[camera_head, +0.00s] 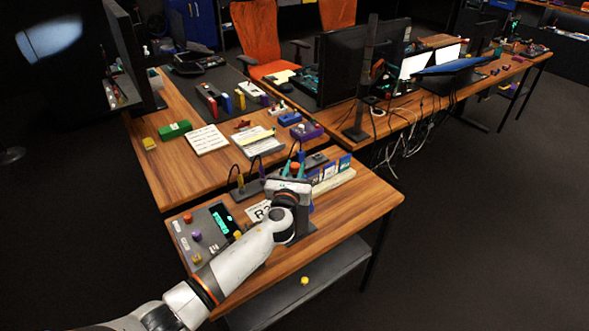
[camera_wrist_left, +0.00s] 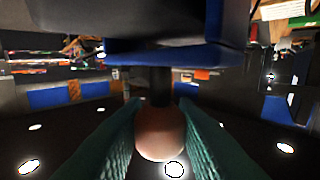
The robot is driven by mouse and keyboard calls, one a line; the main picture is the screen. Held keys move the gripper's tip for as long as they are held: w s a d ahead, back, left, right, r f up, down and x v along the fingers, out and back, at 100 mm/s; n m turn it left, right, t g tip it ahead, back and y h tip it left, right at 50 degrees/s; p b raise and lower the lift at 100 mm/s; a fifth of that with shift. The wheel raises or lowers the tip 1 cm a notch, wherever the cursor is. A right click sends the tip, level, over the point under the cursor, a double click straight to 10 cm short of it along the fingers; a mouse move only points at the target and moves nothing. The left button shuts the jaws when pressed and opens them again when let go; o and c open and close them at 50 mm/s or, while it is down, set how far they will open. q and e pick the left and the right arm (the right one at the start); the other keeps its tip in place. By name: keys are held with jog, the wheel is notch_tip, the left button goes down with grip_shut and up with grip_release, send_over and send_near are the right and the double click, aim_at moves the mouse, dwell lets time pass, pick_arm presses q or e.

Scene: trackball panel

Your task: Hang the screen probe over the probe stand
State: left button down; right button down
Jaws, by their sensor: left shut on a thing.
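My left gripper (camera_head: 293,172) is above the small front table, near the dark stand. Its teal fingers are shut on an orange, rounded end (camera_head: 295,167), which appears to be the screen probe. The wrist view shows this orange end (camera_wrist_left: 162,132) between the fingers, with a dark stem beyond it. My wrist hides part of this area. My right gripper is not in view.
A grey panel (camera_head: 207,240) with a red knob, purple ball and dark display lies at the left of the table. A white card (camera_head: 257,211) sits beside my wrist. The table's right end is clear.

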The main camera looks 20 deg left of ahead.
pick_arm(q)
jog(key=shift+f, duration=0.2)
jog(key=c, duration=1.1)
grip_release()
jog(key=shift+f, duration=0.1)
